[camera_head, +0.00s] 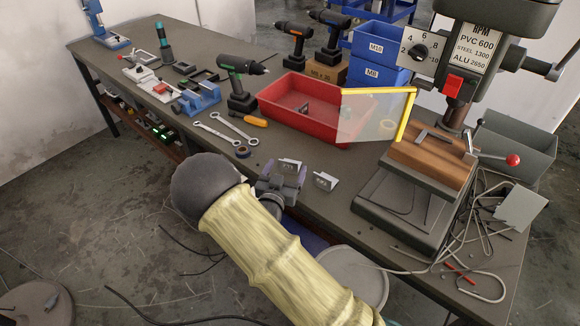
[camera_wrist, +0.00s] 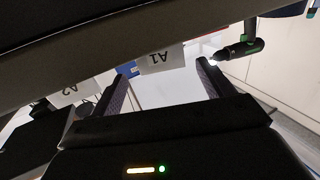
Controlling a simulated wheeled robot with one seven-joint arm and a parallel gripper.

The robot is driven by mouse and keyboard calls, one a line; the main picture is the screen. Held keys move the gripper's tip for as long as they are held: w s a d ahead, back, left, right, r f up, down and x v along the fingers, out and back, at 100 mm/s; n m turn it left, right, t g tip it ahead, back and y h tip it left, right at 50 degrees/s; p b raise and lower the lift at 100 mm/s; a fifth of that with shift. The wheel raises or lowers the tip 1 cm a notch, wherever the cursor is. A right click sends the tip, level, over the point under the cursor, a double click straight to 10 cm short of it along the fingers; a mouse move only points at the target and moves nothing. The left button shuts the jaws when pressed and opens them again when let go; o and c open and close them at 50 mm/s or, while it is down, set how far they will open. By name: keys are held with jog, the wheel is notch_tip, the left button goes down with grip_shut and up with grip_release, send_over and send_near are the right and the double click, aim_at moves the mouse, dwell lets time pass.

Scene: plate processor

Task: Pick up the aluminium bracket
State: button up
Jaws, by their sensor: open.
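Two small light-grey angled plates stand on the bench by my gripper (camera_head: 281,182). One, a plate marked A1 (camera_head: 290,164), is just beyond the fingers; the other, a plate marked A2 (camera_head: 325,181), is to its right. I cannot tell for sure whether either is the aluminium bracket. In the wrist view my gripper (camera_wrist: 166,64) is open and empty, its two dark fingers apart. The A1 plate (camera_wrist: 160,58) shows upside down between the fingertips, with no clear contact. The A2 plate (camera_wrist: 75,92) shows left of the fingers.
A red tray (camera_head: 270,105) with small parts lies behind. A drill press with a wooden block (camera_head: 432,162) stands right; a dark angled piece (camera_head: 436,136) lies on the block. Wrenches (camera_head: 222,130), a green drill (camera_head: 240,84) and a blue vise (camera_head: 198,98) are left. Cables clutter the right front.

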aim_at(288, 162)
jog(key=x, duration=0.5)
jog(key=shift+w+a+r, duration=0.1)
jog(key=shift+w, duration=0.1)
jog(key=shift+c, duration=0.2)
jog(key=c, duration=1.1)
jog(key=shift+c, duration=0.2)
notch_tip(288, 162, up, 10)
jog(key=p, duration=0.1)
dwell(0.4)
